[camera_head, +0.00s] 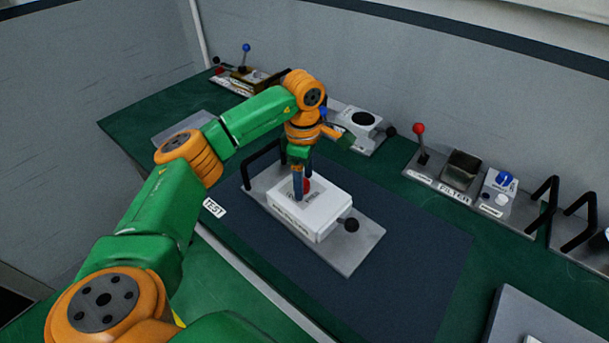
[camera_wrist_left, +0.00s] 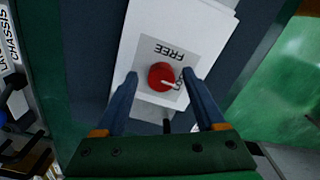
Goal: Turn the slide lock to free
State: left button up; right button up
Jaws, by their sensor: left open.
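The slide lock is a white box (camera_head: 325,212) on a grey metal plate (camera_head: 356,252). On top is a small round red knob (camera_head: 307,186) with a grey label plate. In the left wrist view the red knob (camera_wrist_left: 161,77) has a white mark pointing right, toward a second word partly hidden by the right finger. The word FREE (camera_wrist_left: 170,52) reads upside down above the knob. My left gripper (camera_head: 302,180) is open and points down over the box. Its blue fingers (camera_wrist_left: 159,80) stand on either side of the knob, apparently with gaps. My right gripper is not in view.
The plate lies on a dark blue mat (camera_head: 420,265) on a green bench. A black handle (camera_head: 262,163) and a black ball knob (camera_head: 351,225) stand at its ends. A red-knobbed lever (camera_head: 419,135), a FILTER bin (camera_head: 461,169) and a blue-knob unit (camera_head: 503,185) line the back.

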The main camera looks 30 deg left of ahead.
pick_arm(q)
jog(key=shift+f, duration=0.15)
jog(key=shift+s, duration=0.15)
jog(key=shift+c, duration=0.8)
grip_shut()
